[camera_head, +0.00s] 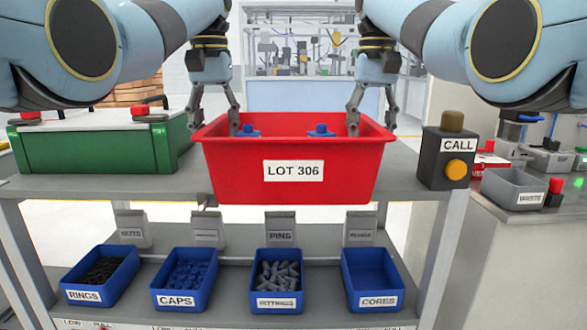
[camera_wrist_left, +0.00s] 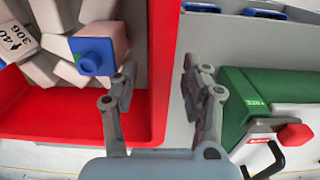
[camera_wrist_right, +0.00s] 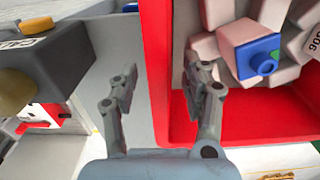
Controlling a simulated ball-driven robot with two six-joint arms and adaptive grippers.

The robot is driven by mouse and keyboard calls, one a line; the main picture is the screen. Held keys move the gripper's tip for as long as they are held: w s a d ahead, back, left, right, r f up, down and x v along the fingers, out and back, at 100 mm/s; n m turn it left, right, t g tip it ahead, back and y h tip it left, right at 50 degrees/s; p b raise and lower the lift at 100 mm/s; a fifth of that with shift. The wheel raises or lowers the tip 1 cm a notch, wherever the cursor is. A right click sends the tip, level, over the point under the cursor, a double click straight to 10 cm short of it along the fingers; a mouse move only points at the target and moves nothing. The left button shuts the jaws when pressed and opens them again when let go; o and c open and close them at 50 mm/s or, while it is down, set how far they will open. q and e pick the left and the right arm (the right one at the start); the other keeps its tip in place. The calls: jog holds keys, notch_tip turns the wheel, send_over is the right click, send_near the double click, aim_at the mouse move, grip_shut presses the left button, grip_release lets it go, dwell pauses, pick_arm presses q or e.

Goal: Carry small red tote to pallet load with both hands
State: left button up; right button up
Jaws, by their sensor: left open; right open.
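The red tote (camera_head: 235,182), labelled LOT 306, sits upright on the grey upper shelf in front of me. Pale blocks and blue-topped parts (camera_wrist_left: 94,56) lie inside it. My left gripper (camera_head: 216,120) is open at the tote's left rim. The left wrist view shows one finger inside the tote and one outside, with the wall between them. My right gripper (camera_head: 372,117) is open at the right rim, its fingers likewise on either side of the wall in the right wrist view. A brown stack (camera_head: 125,94), possibly the pallet load, is partly hidden behind my left arm.
A green case (camera_head: 95,151) stands close left of the tote. A dark CALL box (camera_head: 445,163) with a yellow button stands to the right. Blue bins (camera_head: 185,298) fill the lower shelf. A grey waste bin (camera_head: 513,188) stands farther right.

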pick_arm(q)
grip_shut()
pick_arm(e)
grip_shut()
pick_arm(q)
jog(key=shift+a, duration=0.15)
jog(key=shift+a+r, duration=0.1)
pick_arm(e)
jog(key=shift+d+r, duration=0.1)
jog(key=shift+d, duration=0.1)
